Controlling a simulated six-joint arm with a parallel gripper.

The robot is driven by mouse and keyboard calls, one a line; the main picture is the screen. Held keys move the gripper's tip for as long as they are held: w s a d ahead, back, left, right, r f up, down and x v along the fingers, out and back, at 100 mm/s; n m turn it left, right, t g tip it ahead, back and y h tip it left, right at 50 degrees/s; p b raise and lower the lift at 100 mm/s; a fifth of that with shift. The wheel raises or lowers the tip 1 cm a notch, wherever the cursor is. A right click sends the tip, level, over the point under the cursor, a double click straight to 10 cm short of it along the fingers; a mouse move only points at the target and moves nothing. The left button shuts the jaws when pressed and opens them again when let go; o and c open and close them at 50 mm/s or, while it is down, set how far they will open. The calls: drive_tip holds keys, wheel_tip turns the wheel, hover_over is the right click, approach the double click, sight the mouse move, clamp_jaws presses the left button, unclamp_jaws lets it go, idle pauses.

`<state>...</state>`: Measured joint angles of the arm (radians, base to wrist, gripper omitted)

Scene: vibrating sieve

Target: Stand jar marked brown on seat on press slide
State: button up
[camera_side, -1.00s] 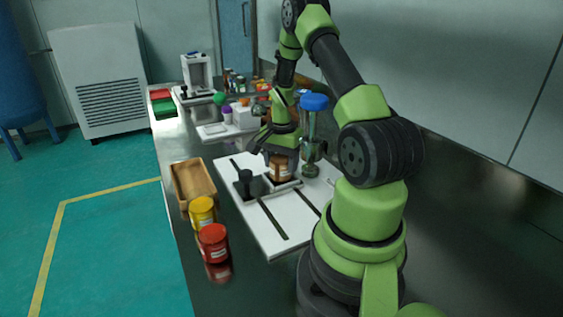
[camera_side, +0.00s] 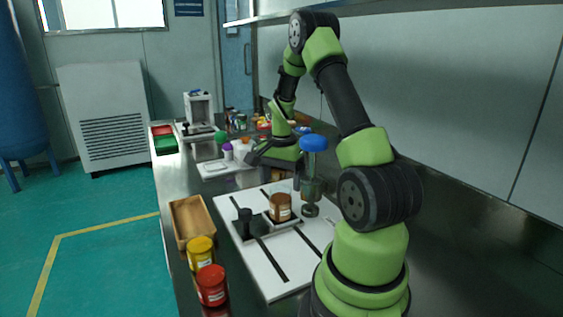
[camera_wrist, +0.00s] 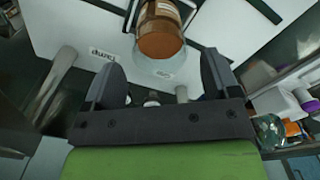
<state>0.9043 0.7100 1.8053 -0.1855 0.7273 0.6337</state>
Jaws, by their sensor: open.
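The brown jar (camera_side: 280,207) stands upright on the seat of the press slide (camera_side: 283,223), on a white base plate (camera_side: 262,262). In the wrist view the brown jar (camera_wrist: 160,32) shows at the top, beyond the fingertips, with a pale label. My gripper (camera_side: 274,160) is above and behind the jar in the side view, apart from it. In the wrist view my gripper (camera_wrist: 160,75) has its two fingers spread wide with nothing held between them. The jar's marking is too small to read.
A black knob (camera_side: 244,222) stands left of the seat. A wooden tray (camera_side: 190,222), a yellow jar (camera_side: 201,252) and a red jar (camera_side: 211,285) line the bench's left edge.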

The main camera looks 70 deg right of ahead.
drive_tip(key=w+a+r+n+t, duration=0.3)
drive_tip(key=a+r+n, duration=0.4)
drive_tip(key=a+r, duration=0.8)
drive_tip(key=s+a+r+n+t+y, duration=0.1)
drive_tip(key=s+a+r+n+t, duration=0.1)
drive_tip(key=s+a+n, duration=0.2)
drive_tip(key=s+a+r+n+t+y, duration=0.1)
drive_tip(key=s+a+n, duration=0.3)
drive_tip(key=a, duration=0.5)
drive_tip(key=shift+s+a+r+n+t, duration=0.15)
drive_tip(key=shift+s+r+n+t, duration=0.25)
drive_tip(key=shift+r+t, duration=0.35)
